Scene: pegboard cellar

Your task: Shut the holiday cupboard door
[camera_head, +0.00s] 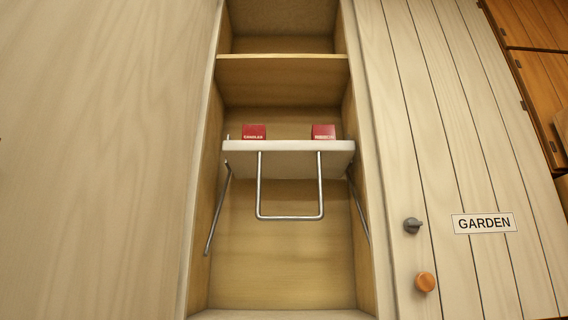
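An open cupboard (284,95) fills the middle of the head view, with its inside in plain sight. A pale wood panel (100,160) covers the whole left side. I cannot tell whether it is this cupboard's swung-open door or a neighbouring front. No holiday label shows. Inside, a white shelf (288,160) hangs on metal side arms, with a U-shaped metal handle (290,217) below it. A red box (254,132) stands on its left part and another red box (323,132) on its right part. Neither of my grippers is in view.
On the right is a shut plank door with a GARDEN label (484,223), a dark latch knob (412,226) and an orange round knob (425,282). Orange-brown wooden cupboards (540,80) stand at the far right. A fixed wooden shelf (282,66) crosses the cupboard higher up.

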